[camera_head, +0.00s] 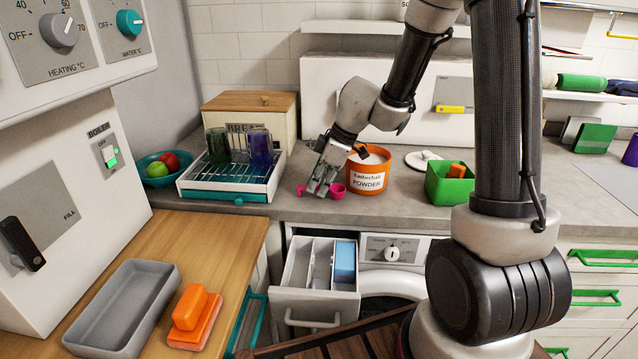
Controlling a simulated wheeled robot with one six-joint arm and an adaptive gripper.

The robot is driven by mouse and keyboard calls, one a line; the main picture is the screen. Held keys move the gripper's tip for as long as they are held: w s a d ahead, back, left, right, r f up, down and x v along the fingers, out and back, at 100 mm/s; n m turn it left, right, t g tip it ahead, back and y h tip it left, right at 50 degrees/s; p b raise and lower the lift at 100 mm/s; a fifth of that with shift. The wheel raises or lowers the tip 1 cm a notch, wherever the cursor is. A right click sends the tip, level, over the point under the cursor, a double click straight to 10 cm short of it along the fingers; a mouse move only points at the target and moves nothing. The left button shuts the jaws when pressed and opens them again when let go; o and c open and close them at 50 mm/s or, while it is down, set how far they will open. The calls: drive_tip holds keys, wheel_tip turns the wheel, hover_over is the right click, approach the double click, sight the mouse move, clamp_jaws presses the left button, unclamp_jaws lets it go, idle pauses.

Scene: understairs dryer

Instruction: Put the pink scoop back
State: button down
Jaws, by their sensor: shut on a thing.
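The pink scoop (338,191) is at the counter's front edge, left of the orange powder tub. Its bowl shows to the right of my gripper (320,187), and a pink end shows to the left. My gripper points down and is shut on the scoop; the fingers hide its middle. I cannot tell whether the scoop touches the counter. The orange powder tub (368,182) stands upright and open, with white powder inside and a label on its front. The scoop is outside the tub.
A dish rack (225,190) with two glasses stands left of my gripper. A green box (447,187) and a white lid-like disc (418,160) are right of the tub. Below, the washer's detergent drawer (312,300) is pulled out. A bread box (262,102) stands behind.

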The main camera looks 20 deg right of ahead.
drive_tip(key=c, duration=1.5)
unclamp_jaws()
drive_tip(key=shift+f, duration=0.1)
drive_tip(key=shift+o, duration=0.2)
